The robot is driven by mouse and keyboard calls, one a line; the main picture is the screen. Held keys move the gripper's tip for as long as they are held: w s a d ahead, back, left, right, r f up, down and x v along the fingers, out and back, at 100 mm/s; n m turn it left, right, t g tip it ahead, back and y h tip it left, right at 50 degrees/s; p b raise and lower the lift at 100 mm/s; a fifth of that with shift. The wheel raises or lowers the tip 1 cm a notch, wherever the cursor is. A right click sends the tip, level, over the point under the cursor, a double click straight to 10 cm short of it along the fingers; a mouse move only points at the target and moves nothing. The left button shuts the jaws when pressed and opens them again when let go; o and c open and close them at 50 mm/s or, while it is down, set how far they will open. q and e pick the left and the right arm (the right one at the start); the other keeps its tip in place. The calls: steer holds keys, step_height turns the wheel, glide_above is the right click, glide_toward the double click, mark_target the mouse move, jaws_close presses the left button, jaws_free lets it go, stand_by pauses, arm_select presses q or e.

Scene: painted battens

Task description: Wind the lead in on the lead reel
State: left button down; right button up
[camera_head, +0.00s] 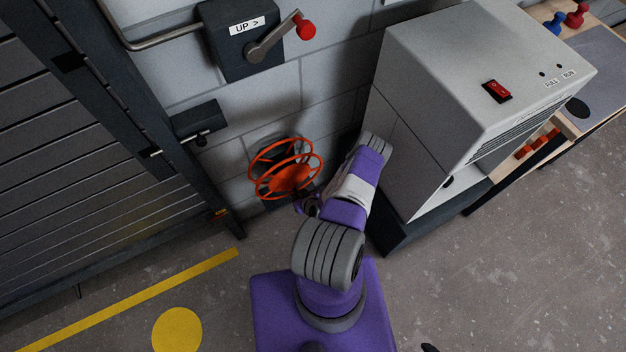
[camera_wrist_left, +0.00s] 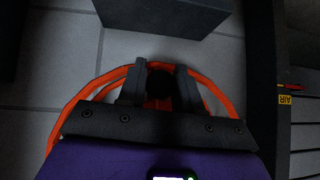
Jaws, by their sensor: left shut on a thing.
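The lead reel (camera_head: 290,178) is orange, with two open ring flanges and a solid hub, mounted low on the grey block wall. My left gripper (camera_head: 305,203) is at the reel's lower right, partly hidden by my own arm. In the left wrist view, the gripper (camera_wrist_left: 160,84) has its two dark fingers on either side of a dark round knob (camera_wrist_left: 160,82), shut on it in front of the orange reel rims (camera_wrist_left: 85,95). I cannot make out the lead itself in either view. My right gripper is not in view.
A grey cabinet (camera_head: 440,90) with a red switch (camera_head: 497,91) stands close right of the arm. A crank box (camera_head: 243,40) marked "UP" is on the wall above. A dark slatted shutter (camera_head: 80,170) is at left. The floor (camera_head: 440,290) in front is mostly clear.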

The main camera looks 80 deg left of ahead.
arm_select(q)
steer(key=shift+s+d, duration=0.25)
steer(key=shift+s, duration=0.05)
steer(key=c, duration=0.9)
jaws_free()
steer(key=shift+w+a, duration=0.1)
steer(key=shift+o, duration=0.2)
steer(key=p+v, duration=0.2)
steer(key=v, duration=0.5)
steer(key=shift+w+r+p, duration=0.15)
steer(key=shift+r+p, duration=0.05)
steer(key=shift+p, duration=0.2)
